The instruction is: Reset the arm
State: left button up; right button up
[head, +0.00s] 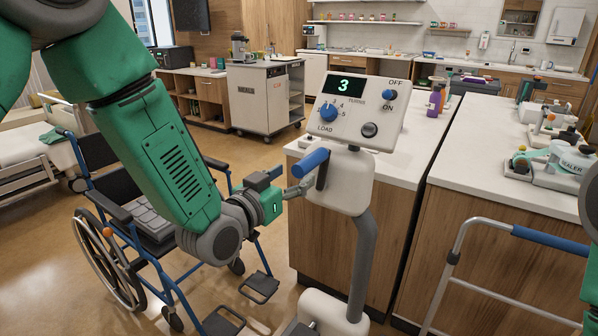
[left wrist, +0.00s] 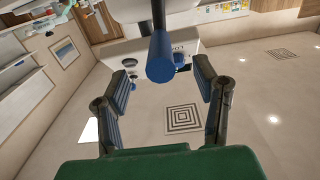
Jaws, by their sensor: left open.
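My left arm reaches in from the left, and its left gripper (head: 298,184) is beside the blue-gripped handle (head: 312,161) of a white exercise machine. In the left wrist view my left gripper (left wrist: 161,80) is open, with the end of the blue handle (left wrist: 160,62) between and just beyond the fingers; I see no clear contact. The machine's console (head: 355,110) has a green "3" on its display (head: 343,86), a blue LOAD knob (head: 328,112), a blue OFF/ON knob (head: 390,95) and a dark button (head: 369,130). My right gripper is out of view.
A blue wheelchair (head: 122,212) stands below my left arm. White-topped counters (head: 428,150) stand behind the machine. A walker frame (head: 500,232) with a blue grip is at the right. A grey cart (head: 262,98) stands further back, with open floor before it.

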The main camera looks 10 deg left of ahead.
pick_arm(q)
jog(key=shift+s+a, duration=0.1)
jog(key=shift+s, duration=0.2)
jog(key=s+a+f+n+g+y, duration=0.1)
jog(key=s+a+f+g, duration=0.15)
jog(key=s+f, duration=0.4)
jog(key=s+a+f+g+y, duration=0.2)
jog(key=s+f+g, duration=0.15)
jog(key=f, duration=0.65)
jog(key=s+a+f+n+g+y, duration=0.1)
jog(key=s+a+f+g, duration=0.15)
jog(key=s+f, duration=0.45)
jog(key=s+a+f+g, duration=0.2)
jog(key=s+f, duration=0.2)
jog(key=s, duration=0.3)
jog(key=s+a+f+n+g+y, duration=0.1)
jog(key=s+a+f+g, duration=0.1)
jog(key=s, duration=0.5)
jog(key=s+a+f+g+y, duration=0.1)
jog(key=s+a+f+g, duration=0.1)
jog(key=s+f+g, duration=0.2)
jog(key=s+f, duration=0.1)
jog(key=s, duration=0.2)
jog(key=shift+f, duration=0.35)
